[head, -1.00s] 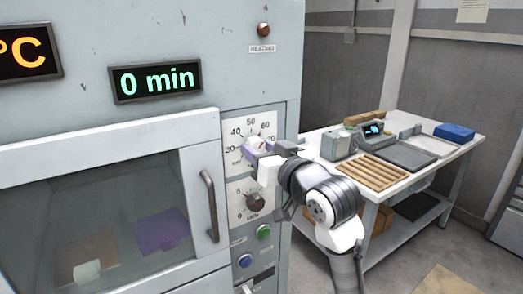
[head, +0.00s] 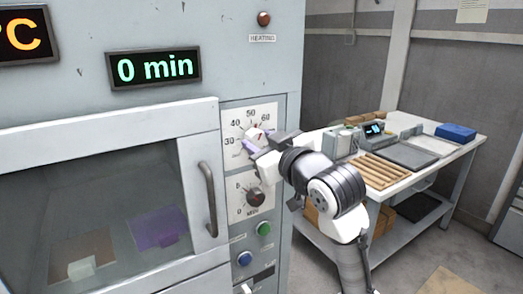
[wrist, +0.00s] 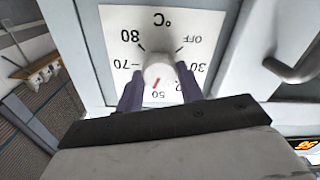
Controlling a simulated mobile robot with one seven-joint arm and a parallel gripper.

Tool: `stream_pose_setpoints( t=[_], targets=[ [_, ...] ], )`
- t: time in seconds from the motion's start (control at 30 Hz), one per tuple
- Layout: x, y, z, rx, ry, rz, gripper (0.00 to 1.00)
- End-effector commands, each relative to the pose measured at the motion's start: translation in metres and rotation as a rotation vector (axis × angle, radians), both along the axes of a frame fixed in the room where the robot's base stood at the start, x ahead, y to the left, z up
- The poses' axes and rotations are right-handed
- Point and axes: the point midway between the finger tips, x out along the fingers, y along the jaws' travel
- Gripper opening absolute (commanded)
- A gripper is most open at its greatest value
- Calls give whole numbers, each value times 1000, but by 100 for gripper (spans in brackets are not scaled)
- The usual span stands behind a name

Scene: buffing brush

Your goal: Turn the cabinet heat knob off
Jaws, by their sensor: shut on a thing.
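The white heat knob (head: 257,134) sits on a white °C dial plate on the cabinet front, marked from OFF to 80. In the wrist view the dial is upside down and the knob (wrist: 158,68) shows between my two purple fingers. Its red mark points near 50, slightly toward the 60 side; the OFF mark (wrist: 192,40) is on the opposite, upper right side. My gripper (wrist: 160,84) is shut on the knob, one finger on each side. In the head view my gripper (head: 256,143) partly covers the right of the dial.
A black timer knob (head: 254,197) is below the dial, with green and blue buttons further down. The cabinet door handle (head: 208,200) stands out to the left. A workbench (head: 410,197) with trays and a blue box is at the right.

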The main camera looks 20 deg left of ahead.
Motion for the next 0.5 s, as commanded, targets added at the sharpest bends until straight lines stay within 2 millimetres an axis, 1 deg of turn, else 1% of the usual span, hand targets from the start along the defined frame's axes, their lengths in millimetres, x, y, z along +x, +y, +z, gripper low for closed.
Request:
stream_pose_setpoints(
  t=[0.03, 0.5],
  targets=[
    [0, 0, -3, -27, -37, -1, 14],
    [0, 0, -3, -303, -388, -1, 14]
  ],
)
